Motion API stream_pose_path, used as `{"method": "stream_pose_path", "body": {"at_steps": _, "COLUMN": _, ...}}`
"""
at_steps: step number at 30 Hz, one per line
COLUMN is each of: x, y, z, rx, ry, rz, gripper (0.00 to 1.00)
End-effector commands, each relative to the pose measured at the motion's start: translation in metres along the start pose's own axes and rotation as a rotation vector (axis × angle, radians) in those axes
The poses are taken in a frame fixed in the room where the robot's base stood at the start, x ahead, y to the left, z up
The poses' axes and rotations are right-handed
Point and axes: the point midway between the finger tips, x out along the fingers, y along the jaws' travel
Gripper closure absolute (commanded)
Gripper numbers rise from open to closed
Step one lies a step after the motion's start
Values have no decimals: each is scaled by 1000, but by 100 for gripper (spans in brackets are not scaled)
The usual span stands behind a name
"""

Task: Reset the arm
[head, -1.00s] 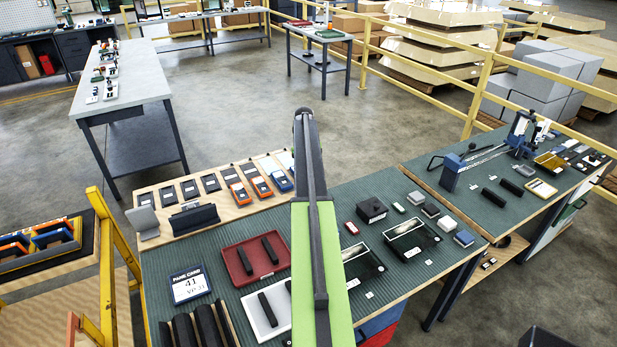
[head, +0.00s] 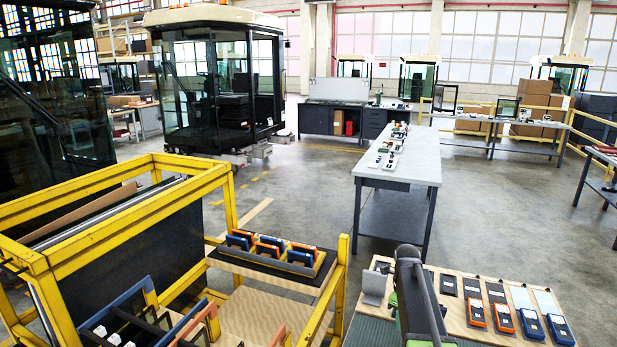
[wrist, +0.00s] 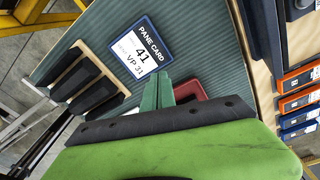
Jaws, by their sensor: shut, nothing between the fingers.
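My arm (head: 412,290) rises at the bottom of the head view, right of centre, over the near bench; my gripper's fingertips cannot be made out there. In the wrist view my gripper (wrist: 158,92) shows as two green fingers close together, shut with nothing between them. They point over the bench's green ribbed mat (wrist: 110,35), between the pane card (wrist: 140,46) and a red tray (wrist: 188,90). The tray is partly hidden behind the fingers and my dark wrist edge.
A yellow-framed trolley (head: 150,220) stands at the left, with orange and blue devices (head: 270,250) on a shelf. More handheld devices (head: 502,318) lie on a wooden board right of my arm. A long grey table (head: 405,160) stands beyond. Open floor (head: 480,210) lies to its right.

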Motion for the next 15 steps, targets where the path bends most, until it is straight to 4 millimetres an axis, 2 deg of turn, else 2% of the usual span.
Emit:
{"method": "stream_pose_path", "body": {"at_steps": 1, "x": 6, "y": 52, "z": 12, "rx": -188, "ry": -3, "rz": -7, "gripper": 100}}
{"method": "stream_pose_path", "body": {"at_steps": 2, "x": 7, "y": 78, "z": 20, "rx": -323, "ry": -6, "rz": -12, "gripper": 100}}
{"method": "stream_pose_path", "body": {"at_steps": 3, "x": 10, "y": 112, "z": 27, "rx": -519, "ry": -10, "rz": -19, "gripper": 100}}
{"method": "stream_pose_path", "body": {"at_steps": 6, "x": 14, "y": 174, "z": 29, "rx": -977, "ry": -17, "rz": -38, "gripper": 100}}
{"method": "stream_pose_path", "body": {"at_steps": 9, "x": 17, "y": 211, "z": 16, "rx": -1394, "ry": -20, "rz": -58, "gripper": 100}}
{"method": "stream_pose_path", "body": {"at_steps": 12, "x": 18, "y": 227, "z": 0, "rx": -1758, "ry": -16, "rz": -80, "gripper": 100}}
{"method": "stream_pose_path", "body": {"at_steps": 15, "x": 19, "y": 230, "z": -2, "rx": -2053, "ry": -7, "rz": -97, "gripper": 100}}
